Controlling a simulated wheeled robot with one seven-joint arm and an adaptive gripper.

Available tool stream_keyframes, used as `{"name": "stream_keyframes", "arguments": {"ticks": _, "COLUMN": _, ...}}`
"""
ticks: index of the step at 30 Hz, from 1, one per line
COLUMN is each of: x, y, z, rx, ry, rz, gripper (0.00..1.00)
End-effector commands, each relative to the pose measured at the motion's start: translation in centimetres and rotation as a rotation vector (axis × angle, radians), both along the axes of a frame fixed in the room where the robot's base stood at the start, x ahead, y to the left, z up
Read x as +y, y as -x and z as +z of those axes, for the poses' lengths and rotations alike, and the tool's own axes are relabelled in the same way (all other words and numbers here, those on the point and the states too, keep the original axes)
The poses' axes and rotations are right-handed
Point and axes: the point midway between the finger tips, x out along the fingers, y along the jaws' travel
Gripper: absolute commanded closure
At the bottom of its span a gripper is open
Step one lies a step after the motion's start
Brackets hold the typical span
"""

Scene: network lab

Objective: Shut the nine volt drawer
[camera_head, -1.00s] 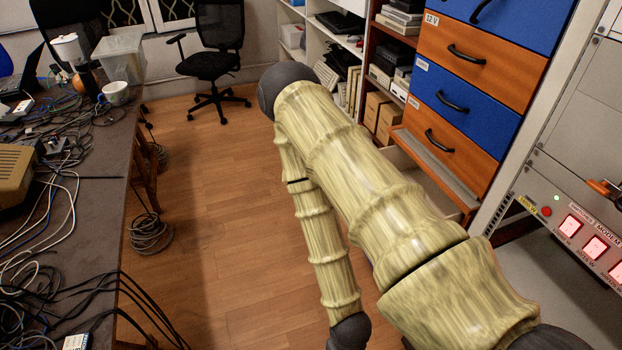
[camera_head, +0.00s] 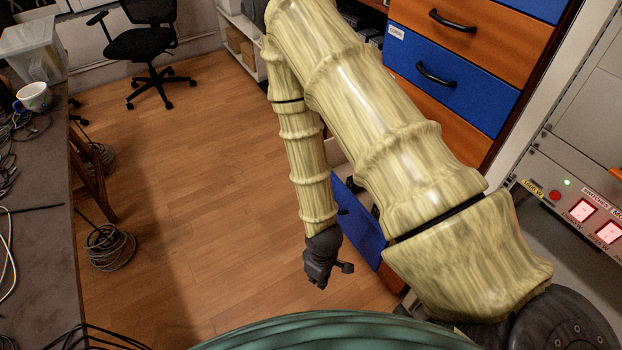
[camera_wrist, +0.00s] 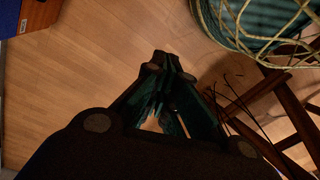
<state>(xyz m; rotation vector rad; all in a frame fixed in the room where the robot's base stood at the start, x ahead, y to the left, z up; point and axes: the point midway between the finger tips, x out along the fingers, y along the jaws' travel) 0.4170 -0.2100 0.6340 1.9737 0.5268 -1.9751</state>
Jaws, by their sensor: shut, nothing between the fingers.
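A blue drawer front (camera_head: 360,222) stands pulled out low on the cabinet, partly hidden behind my arm in the head view. I cannot read a nine volt label on it. My gripper (camera_head: 318,279) hangs just in front and to the left of this blue front, apart from it, above the floor. In the wrist view my gripper (camera_wrist: 164,62) has its fingers together at the tips, with nothing held. An orange panel with a small white label (camera_wrist: 38,14) shows at the top left corner of the wrist view.
Closed orange (camera_head: 455,32) and blue (camera_head: 440,88) drawers with black handles rise above. A rack with red lit switches (camera_head: 582,211) is at right. A cluttered desk (camera_head: 40,190) and a cable coil (camera_head: 110,247) are at left. The wooden floor (camera_head: 215,190) between is clear.

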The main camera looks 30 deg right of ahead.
Motion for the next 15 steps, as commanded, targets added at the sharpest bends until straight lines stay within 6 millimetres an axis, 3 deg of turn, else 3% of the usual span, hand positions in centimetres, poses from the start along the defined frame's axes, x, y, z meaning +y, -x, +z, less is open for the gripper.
{"name": "stream_keyframes", "arguments": {"ticks": 1, "x": 0.1, "y": -2.8, "z": 1.2, "rx": -0.013, "ry": 0.004, "rz": 0.1, "gripper": 1.0}}
{"name": "stream_keyframes", "arguments": {"ticks": 5, "x": 0.1, "y": -8.3, "z": 4.4, "rx": -0.014, "ry": 0.029, "rz": 0.368, "gripper": 1.0}}
{"name": "stream_keyframes", "arguments": {"ticks": 9, "x": -0.5, "y": -14.1, "z": 8.9, "rx": -0.005, "ry": 0.084, "rz": 0.651, "gripper": 1.0}}
{"name": "stream_keyframes", "arguments": {"ticks": 15, "x": -1.8, "y": -20.6, "z": 15.9, "rx": 0.035, "ry": 0.184, "rz": 0.975, "gripper": 1.0}}
